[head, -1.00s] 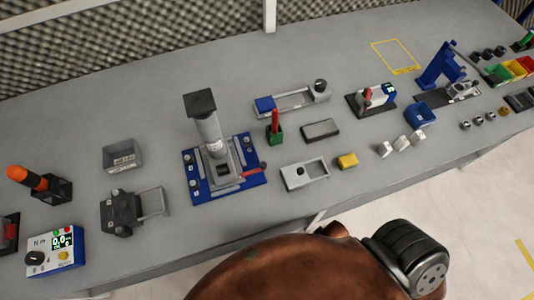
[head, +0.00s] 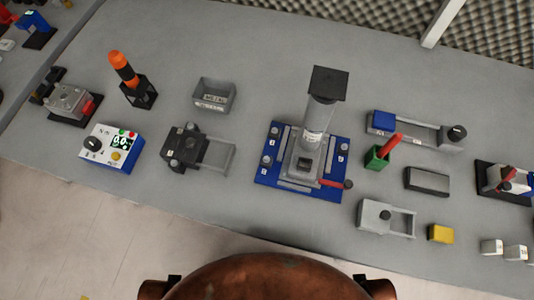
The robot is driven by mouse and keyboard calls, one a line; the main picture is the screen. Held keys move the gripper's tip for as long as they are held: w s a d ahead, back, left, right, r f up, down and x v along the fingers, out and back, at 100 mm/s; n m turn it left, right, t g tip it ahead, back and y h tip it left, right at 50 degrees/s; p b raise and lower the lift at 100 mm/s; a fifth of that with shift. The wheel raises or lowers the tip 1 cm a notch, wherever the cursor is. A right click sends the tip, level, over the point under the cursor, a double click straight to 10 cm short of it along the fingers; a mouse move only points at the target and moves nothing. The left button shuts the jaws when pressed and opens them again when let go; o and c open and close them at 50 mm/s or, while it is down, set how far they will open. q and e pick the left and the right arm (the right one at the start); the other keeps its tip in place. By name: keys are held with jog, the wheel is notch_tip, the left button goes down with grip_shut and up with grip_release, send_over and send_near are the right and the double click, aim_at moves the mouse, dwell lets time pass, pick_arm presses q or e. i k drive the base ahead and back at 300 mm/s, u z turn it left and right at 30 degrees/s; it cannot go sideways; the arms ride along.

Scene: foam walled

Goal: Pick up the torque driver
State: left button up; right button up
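A torque driver with an orange handle (head: 122,68) stands upright, slightly tilted, in a small black holder (head: 138,94) on the grey bench, at the left of the head view. Its lower end is hidden inside the holder. Neither of my grippers shows in the head view.
A torque tester with a display (head: 112,147) sits just in front of the holder. A clamp fixture (head: 72,102) is to its left, a grey bin (head: 214,96) to its right. A blue-based press (head: 322,190) stands mid-bench. Bare bench (head: 190,45) lies behind the holder.

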aim_at(122, 68)
jog(key=z, duration=2.55)
jog(key=k, duration=2.4)
jog(key=u, duration=1.1)
